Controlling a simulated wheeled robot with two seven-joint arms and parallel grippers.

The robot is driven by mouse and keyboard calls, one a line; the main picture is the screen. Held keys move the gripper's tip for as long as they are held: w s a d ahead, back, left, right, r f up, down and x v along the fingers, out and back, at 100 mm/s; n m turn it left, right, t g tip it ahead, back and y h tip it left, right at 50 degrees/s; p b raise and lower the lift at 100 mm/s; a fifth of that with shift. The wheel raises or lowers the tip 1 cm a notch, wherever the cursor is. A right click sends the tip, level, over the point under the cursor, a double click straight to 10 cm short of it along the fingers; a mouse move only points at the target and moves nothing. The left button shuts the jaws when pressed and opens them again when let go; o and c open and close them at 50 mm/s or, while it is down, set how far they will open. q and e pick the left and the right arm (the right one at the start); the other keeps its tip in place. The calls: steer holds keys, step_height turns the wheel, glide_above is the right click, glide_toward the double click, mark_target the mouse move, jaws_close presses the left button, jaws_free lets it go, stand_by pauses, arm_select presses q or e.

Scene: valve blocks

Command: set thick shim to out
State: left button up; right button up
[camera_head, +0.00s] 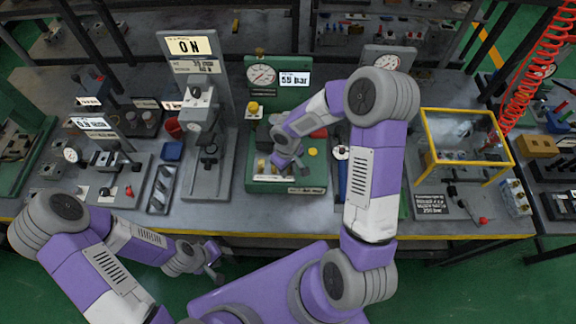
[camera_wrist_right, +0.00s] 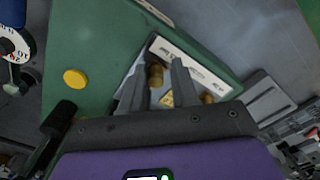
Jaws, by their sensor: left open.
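The green test stand (camera_head: 285,184) stands mid-bench. In the right wrist view its green block (camera_wrist_right: 108,42) carries a white label strip (camera_wrist_right: 192,66) with lettering too small to read. One brass knob (camera_wrist_right: 155,76) shows between my right fingertips, another brass knob (camera_wrist_right: 207,98) just right of them. I cannot tell which part is the thick shim. My right gripper (camera_wrist_right: 160,68) has its fingers apart around the first knob, with no clear grip on it; it also shows low over the stand in the head view (camera_head: 287,166). My left gripper (camera_head: 218,264) is open and empty before the bench edge.
A gauge (camera_head: 262,75) and a display reading 55 bar (camera_head: 294,79) are at the stand's back. A yellow button (camera_wrist_right: 75,78) is on the block. A grey press (camera_head: 207,150) stands left; a yellow-framed cage (camera_head: 425,140) is right.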

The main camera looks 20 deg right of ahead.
steer(key=shift+d, duration=0.1)
steer(key=shift+r, duration=0.2)
step_height(320, 180, up, 7)
steer(key=shift+r+p, duration=0.1)
steer(key=shift+p, duration=0.4)
